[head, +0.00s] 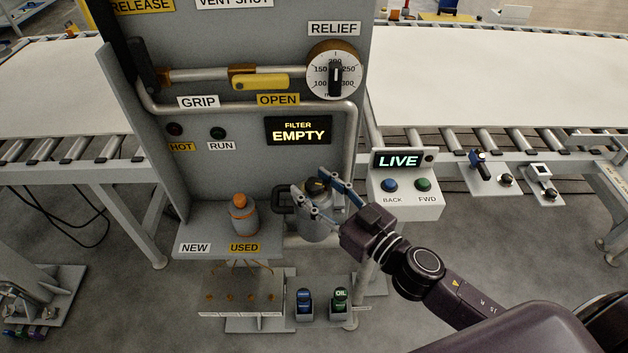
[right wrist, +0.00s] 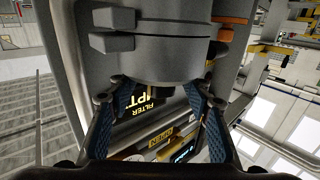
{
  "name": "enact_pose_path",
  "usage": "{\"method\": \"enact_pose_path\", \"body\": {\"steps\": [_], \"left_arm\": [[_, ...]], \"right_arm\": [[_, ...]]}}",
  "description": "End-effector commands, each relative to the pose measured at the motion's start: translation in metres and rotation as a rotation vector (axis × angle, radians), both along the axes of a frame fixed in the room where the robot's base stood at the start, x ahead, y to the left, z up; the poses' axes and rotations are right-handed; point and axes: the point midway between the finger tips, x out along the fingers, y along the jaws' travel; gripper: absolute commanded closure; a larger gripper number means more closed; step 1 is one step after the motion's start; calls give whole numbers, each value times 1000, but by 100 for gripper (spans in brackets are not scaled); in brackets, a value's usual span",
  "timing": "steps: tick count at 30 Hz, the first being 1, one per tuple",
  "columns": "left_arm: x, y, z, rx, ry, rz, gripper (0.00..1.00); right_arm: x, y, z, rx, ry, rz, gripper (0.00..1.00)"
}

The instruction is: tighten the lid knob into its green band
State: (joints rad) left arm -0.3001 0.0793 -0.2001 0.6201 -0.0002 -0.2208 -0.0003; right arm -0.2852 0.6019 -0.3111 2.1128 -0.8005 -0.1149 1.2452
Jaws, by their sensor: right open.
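The filter canister (head: 318,228) is a grey cylinder with a side handle, standing at the right end of the shelf below the panel. A small dark knob with an orange-brown tint (head: 317,185) sits on its lid. My right gripper (head: 308,182) is open, its blue fingers on either side of the knob; I cannot tell whether they touch it. In the right wrist view the open fingers (right wrist: 162,92) show in front of a large grey rounded body (right wrist: 150,62). No green band can be made out. My left gripper is not in view.
An orange-topped grey cartridge (head: 242,216) stands on the shelf (head: 190,230) left of the canister. The display (head: 298,130) reads FILTER EMPTY. A LIVE button box (head: 405,205) is close to the right of my gripper. A vertical pipe (head: 353,140) runs behind it.

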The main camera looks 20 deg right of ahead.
Motion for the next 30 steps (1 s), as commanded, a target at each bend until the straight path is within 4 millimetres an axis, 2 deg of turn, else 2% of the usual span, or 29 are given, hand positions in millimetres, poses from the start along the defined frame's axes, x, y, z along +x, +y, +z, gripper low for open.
{"method": "enact_pose_path", "body": {"steps": [11, 22, 30], "left_arm": [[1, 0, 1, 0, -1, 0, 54], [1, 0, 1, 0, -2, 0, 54], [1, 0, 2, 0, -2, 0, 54]], "right_arm": [[4, 2, 0, 0, 0, -1, 55], [4, 1, 0, 0, 0, 0, 96], [4, 3, 1, 9, -3, -62, 97]]}}
